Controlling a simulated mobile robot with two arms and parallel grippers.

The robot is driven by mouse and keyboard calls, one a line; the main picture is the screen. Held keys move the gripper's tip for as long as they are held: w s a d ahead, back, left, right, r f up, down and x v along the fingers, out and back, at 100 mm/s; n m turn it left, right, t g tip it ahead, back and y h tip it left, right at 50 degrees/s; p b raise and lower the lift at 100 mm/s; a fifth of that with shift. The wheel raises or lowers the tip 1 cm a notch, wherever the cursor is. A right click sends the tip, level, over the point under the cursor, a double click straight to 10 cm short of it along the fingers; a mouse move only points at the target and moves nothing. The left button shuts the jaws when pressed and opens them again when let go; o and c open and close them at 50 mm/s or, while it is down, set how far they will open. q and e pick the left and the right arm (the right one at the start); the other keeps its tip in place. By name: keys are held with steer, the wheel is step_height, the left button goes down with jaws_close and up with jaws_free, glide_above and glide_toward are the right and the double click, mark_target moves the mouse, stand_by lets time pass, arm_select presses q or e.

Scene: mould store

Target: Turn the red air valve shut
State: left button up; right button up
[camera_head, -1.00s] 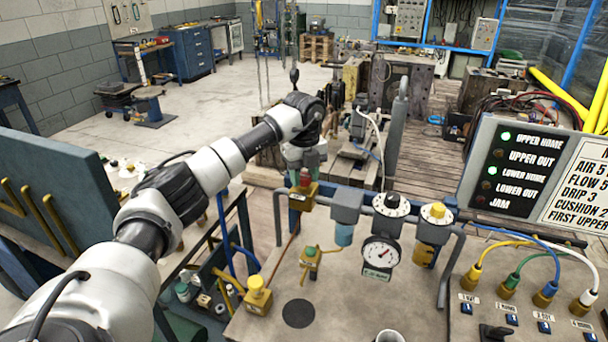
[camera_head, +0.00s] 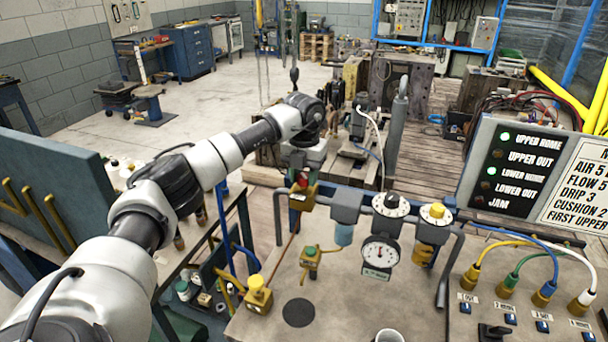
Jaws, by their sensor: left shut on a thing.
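The red air valve (camera_head: 302,181) sits on top of a brass body (camera_head: 303,197) at the left end of the air line, above the bench. My left gripper (camera_head: 302,172) comes down on it from above and is shut on the red valve. The gripper and wrist cover much of the valve, so its exact turn is hard to tell. My right gripper is not in view.
Right of the valve are a grey filter (camera_head: 346,207), a round pressure gauge (camera_head: 380,253) and a yellow-topped unit (camera_head: 435,222). A lamp panel (camera_head: 512,170) stands at the right. A yellow-capped fitting (camera_head: 257,292) and a cup (camera_head: 389,336) are near the front.

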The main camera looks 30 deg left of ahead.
mark_target(304, 176)
arm_select(q)
steer(key=m, duration=0.4)
steer(key=shift+r, duration=0.1)
steer(key=m, duration=0.4)
steer(key=shift+m, duration=0.3)
stand_by(0.3)
steer(key=o, duration=0.9)
step_height(304, 176, up, 11)
steer(key=b, duration=0.2)
steer(key=shift+b, duration=0.3)
